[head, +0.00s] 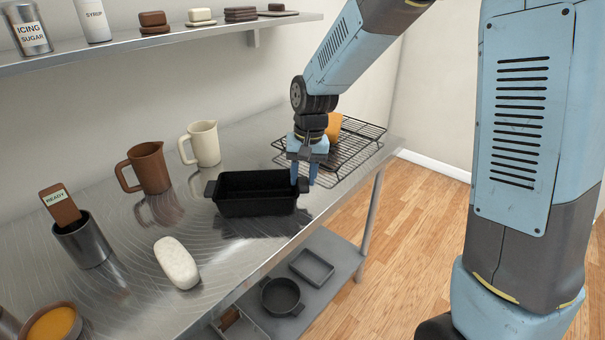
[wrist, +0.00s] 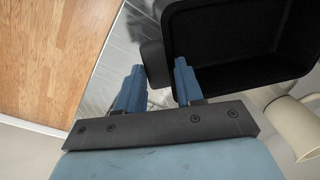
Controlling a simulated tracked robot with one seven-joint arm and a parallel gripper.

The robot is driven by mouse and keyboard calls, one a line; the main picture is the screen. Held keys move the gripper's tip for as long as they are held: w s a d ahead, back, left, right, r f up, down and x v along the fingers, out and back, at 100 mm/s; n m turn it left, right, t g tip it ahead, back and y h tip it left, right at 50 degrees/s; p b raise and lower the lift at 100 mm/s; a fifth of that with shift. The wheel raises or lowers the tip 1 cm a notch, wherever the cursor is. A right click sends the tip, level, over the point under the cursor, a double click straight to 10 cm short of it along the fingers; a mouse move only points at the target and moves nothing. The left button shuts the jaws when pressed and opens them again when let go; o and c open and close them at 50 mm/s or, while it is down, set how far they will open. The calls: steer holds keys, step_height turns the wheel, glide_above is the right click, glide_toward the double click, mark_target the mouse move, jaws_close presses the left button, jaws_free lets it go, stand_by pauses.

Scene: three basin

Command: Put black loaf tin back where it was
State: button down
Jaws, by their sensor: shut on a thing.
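The black loaf tin (head: 256,206) is upright on or just above the steel worktop, in front of the two jugs; I cannot tell whether it touches. Its inside shows empty in the head view. My gripper (head: 304,182) is at the tin's right end, pointing down. In the wrist view the tin (wrist: 240,92) fills the upper right, and my gripper's fingers (wrist: 158,82) stand either side of its end handle, shut on it. The handle is partly hidden by the fingers in the head view.
A brown jug (head: 148,168) and a cream jug (head: 204,143) stand behind the tin. A wire rack (head: 350,145) with an orange thing is at the right. A pale loaf (head: 176,262) lies in front. A lower shelf (head: 335,255) holds a round pan (head: 281,296) and a tray (head: 312,267).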

steer(key=c, duration=0.6)
jaws_free()
steer(key=shift+c, duration=0.2)
